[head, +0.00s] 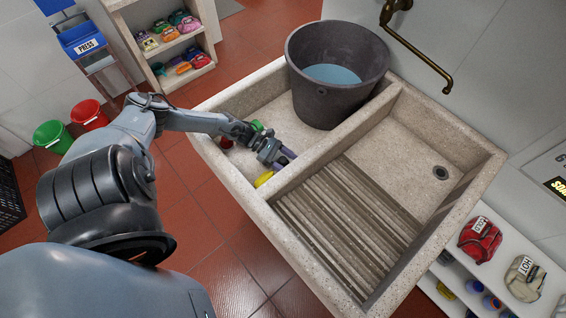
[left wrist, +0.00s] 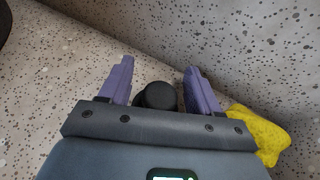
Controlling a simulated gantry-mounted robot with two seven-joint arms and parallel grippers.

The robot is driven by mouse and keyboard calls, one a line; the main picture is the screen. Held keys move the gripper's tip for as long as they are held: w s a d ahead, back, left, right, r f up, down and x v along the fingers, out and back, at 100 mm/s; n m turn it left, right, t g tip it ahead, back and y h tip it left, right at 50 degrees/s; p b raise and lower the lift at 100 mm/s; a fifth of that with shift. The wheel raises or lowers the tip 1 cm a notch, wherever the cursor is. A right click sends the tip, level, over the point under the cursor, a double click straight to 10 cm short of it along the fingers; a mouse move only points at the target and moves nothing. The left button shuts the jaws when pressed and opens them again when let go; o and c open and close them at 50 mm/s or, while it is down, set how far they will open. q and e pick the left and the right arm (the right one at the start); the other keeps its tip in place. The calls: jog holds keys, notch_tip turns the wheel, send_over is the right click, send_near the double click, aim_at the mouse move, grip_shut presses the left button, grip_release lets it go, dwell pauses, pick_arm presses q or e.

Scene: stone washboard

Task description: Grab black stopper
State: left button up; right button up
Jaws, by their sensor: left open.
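In the left wrist view, a round black stopper (left wrist: 160,95) lies between the two purple fingers of my left gripper (left wrist: 160,83). The fingers are apart, one on each side of it, and I see gaps between them and the stopper. The gripper body hides the stopper's near part. In the head view my left gripper (head: 283,160) reaches down into the left basin of the stone washboard (head: 230,104), close to the dividing wall. The stopper cannot be made out there. My right gripper is not in view.
A yellow cloth (left wrist: 262,132) lies right of the gripper, near the divider. Green (head: 257,126) and red (head: 226,143) items lie in the same basin. A large dark bucket (head: 328,95) with water stands at the basin's back. The right basin has a ribbed board (head: 345,222) and an open drain (head: 440,173).

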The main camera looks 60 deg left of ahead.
pick_arm(q)
jog(key=c, duration=1.2)
jog(key=shift+o, duration=0.2)
